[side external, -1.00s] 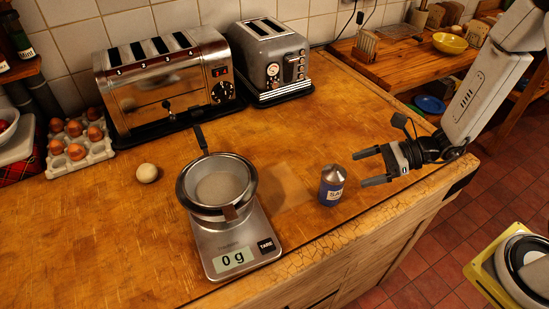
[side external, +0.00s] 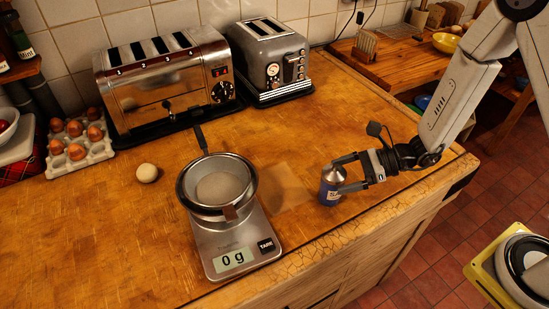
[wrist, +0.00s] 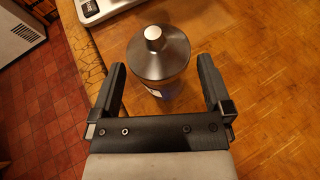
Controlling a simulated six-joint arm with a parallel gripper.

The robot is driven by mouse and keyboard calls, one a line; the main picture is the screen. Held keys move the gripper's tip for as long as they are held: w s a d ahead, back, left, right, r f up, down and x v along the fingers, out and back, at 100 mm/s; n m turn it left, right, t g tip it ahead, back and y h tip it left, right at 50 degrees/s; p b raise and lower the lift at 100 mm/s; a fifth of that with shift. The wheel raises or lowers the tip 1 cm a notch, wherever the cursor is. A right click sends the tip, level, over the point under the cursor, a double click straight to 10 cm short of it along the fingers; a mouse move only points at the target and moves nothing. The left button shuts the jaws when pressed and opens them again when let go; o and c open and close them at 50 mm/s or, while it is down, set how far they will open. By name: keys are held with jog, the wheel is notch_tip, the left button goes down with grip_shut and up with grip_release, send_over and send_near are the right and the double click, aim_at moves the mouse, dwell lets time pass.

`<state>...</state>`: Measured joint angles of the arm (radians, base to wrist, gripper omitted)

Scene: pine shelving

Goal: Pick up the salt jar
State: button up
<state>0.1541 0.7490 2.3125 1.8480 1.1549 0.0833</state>
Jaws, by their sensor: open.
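The salt jar (side external: 330,186) is a small blue jar with a grey metal cone top, upright on the wooden counter to the right of the scale. My gripper (side external: 343,173) is at the jar from the right, low over the counter, with its fingers reaching along the jar's two sides. In the wrist view, the jar (wrist: 158,57) stands between and slightly beyond the open fingertips of my gripper (wrist: 162,72), with a gap on each side. Part of the jar's label is hidden by a finger in the side view.
A kitchen scale (side external: 238,252) reading 0 g, with a sieve (side external: 217,187) on top, stands left of the jar. The counter's front edge is close to the jar.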

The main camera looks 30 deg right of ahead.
jog(key=shift+x, duration=1.4)
grip_shut()
